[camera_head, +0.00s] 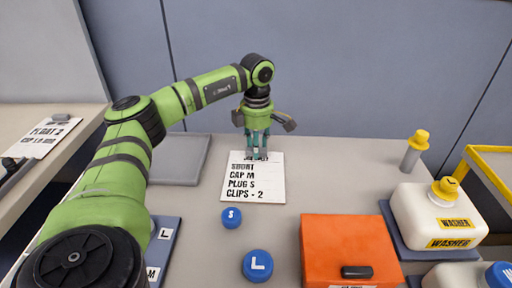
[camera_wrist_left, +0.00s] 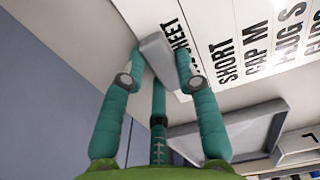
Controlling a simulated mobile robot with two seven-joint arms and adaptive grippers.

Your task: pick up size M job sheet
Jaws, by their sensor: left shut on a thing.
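The job sheet (camera_head: 255,183) is a white card reading SHORT, CAP M, PLUG S, CLIPS - 2. It appears to lie flat on the grey table; whether it is slightly raised I cannot tell. My left gripper (camera_head: 257,155) points down over its far edge and covers part of the heading. In the left wrist view, the teal fingers (camera_wrist_left: 158,80) are shut on a grey block (camera_wrist_left: 157,52) at the heading end of the sheet (camera_wrist_left: 245,38). My right gripper is not in view.
A blue S cap (camera_head: 231,217) and a blue L cap (camera_head: 257,265) stand near the sheet. An orange box (camera_head: 345,235) and a WASHER jug (camera_head: 425,212) are to the right. A grey tray (camera_head: 180,172) lies left. Another sheet (camera_head: 38,138) lies on the left-hand table.

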